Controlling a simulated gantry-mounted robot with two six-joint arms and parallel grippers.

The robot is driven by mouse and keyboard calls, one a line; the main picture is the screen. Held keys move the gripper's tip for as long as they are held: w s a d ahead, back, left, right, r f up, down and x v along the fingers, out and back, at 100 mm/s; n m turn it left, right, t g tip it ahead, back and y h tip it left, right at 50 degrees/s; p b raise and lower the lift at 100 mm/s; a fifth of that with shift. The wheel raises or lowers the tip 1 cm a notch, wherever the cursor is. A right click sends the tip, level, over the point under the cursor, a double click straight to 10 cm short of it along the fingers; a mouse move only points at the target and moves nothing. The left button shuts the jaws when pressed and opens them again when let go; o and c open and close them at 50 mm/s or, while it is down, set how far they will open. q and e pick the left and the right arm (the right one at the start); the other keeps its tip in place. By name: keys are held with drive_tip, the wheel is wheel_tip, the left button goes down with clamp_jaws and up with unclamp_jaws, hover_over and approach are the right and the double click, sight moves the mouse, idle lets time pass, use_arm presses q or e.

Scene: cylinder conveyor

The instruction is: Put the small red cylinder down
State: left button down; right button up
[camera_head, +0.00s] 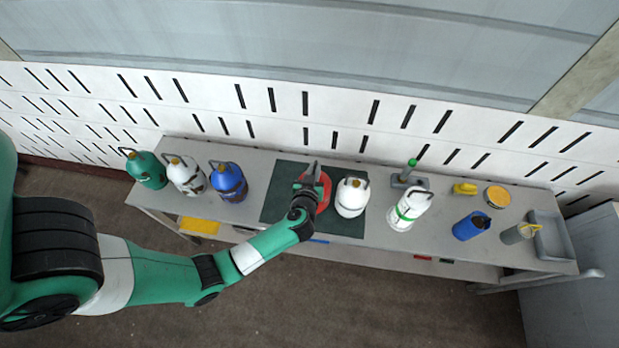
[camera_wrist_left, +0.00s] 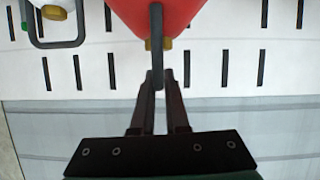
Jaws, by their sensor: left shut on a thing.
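The small red cylinder (camera_head: 324,190) is at the dark green mat (camera_head: 285,183) on the table, partly hidden behind my left gripper (camera_head: 312,178). In the left wrist view the red cylinder (camera_wrist_left: 165,12) shows at the top, with a brass-coloured valve and a dark handle. My left gripper (camera_wrist_left: 160,78) is shut on that handle. I cannot tell whether the cylinder's base touches the mat. My right gripper is not in view.
A white cylinder (camera_head: 351,197) stands close on the right, with a white-and-green one (camera_head: 407,210) beyond. Blue (camera_head: 228,182), white (camera_head: 185,176) and green (camera_head: 146,170) cylinders stand at left. The mat's left part is clear. A slotted wall (camera_head: 340,105) runs behind.

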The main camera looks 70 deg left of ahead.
use_arm(q)
drive_tip(key=shift+w+a+f, duration=0.45)
drive_tip(key=shift+w+f, duration=0.05)
drive_tip(key=shift+w+a+f+b, duration=0.15)
drive_tip(key=shift+f+b, duration=0.3)
drive_tip(key=shift+b, duration=0.1)
wheel_tip(320, 180, down, 3)
drive_tip(key=shift+w+a+f+b, duration=0.1)
drive_tip(key=shift+b, duration=1.15)
drive_tip(key=c, duration=1.2)
unclamp_jaws()
drive_tip(key=shift+f, duration=0.15)
drive_tip(key=shift+c, duration=0.2)
drive_tip(key=o, duration=0.3)
